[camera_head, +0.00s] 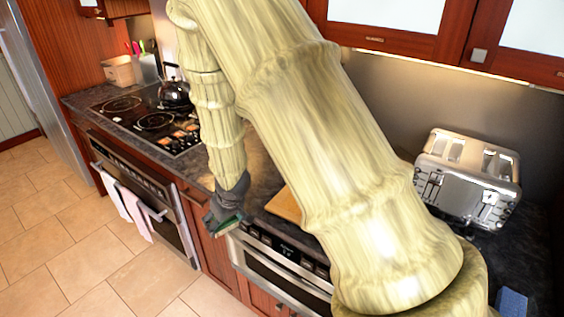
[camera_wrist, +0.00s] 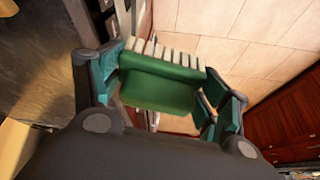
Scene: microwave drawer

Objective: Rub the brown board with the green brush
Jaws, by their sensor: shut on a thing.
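My gripper (camera_wrist: 160,95) is shut on the green brush (camera_wrist: 155,83), with a finger on each side of it in the wrist view. The brush has a green body and a row of pale bristle tufts along its far edge. In the head view my gripper (camera_head: 224,216) and a sliver of the brush (camera_head: 230,225) are at the front edge of the counter, in front of the drawer unit. The brown board (camera_head: 285,206) lies on the counter to the right of my gripper, partly hidden behind my arm. The brush is apart from the board.
A microwave drawer (camera_head: 275,268) is below the counter by the board. The cooktop (camera_head: 150,122) with a dark kettle (camera_head: 174,93) is on the left. A toaster (camera_head: 467,178) stands on the right. Towels (camera_head: 133,212) hang on the oven front. Open tiled floor (camera_head: 75,245) lies in front.

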